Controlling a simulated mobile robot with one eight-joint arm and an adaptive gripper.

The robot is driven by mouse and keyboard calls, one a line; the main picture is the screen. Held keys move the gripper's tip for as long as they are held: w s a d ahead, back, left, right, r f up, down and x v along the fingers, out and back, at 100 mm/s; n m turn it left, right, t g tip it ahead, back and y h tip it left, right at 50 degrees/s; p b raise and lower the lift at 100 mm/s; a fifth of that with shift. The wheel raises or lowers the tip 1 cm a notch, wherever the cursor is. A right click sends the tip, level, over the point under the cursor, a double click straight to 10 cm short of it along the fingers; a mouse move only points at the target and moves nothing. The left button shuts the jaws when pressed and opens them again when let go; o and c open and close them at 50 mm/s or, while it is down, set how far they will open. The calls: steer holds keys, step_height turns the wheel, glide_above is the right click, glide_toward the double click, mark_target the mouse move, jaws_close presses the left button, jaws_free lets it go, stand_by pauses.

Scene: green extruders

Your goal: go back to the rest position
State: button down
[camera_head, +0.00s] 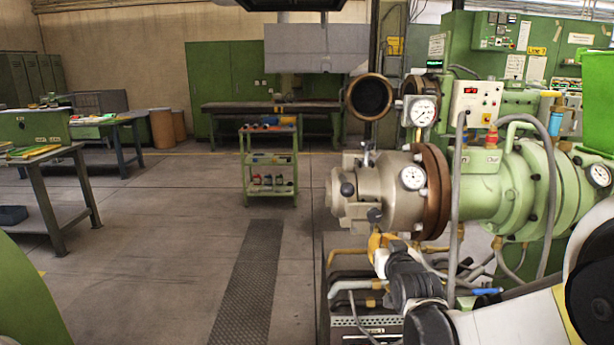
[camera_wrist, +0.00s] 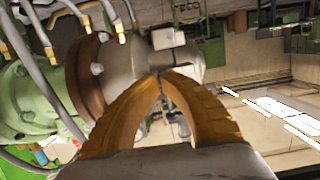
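My gripper (camera_wrist: 159,76) shows in the wrist view as two orange-brown curved fingers whose tips meet. Nothing shows held between them. Behind the fingertips in that view is the grey metal head of the extruder (camera_wrist: 125,62), with its brown flange (camera_wrist: 86,80) to the left. In the head view my gripper (camera_head: 378,243) is low in front of the extruder head (camera_head: 385,192), just below it in the picture. I cannot tell whether it touches the machine. My arm runs from there to the lower right corner.
The green extruder barrel (camera_head: 480,190), gauges, hoses and a control box (camera_head: 475,102) fill the right side close to my arm. A green cart (camera_head: 270,160) stands mid-floor. A workbench (camera_head: 45,165) is at left. The floor (camera_head: 150,240) between is clear.

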steer(key=s+f+g, duration=0.2)
steer(key=s+g, duration=0.2)
steer(key=s, duration=1.3)
steer(key=s+f+g, duration=0.2)
steer(key=s+g, duration=0.2)
steer(key=s, duration=1.3)
steer(key=shift+s+f+g, duration=0.25)
steer(key=shift+f+g, duration=0.05)
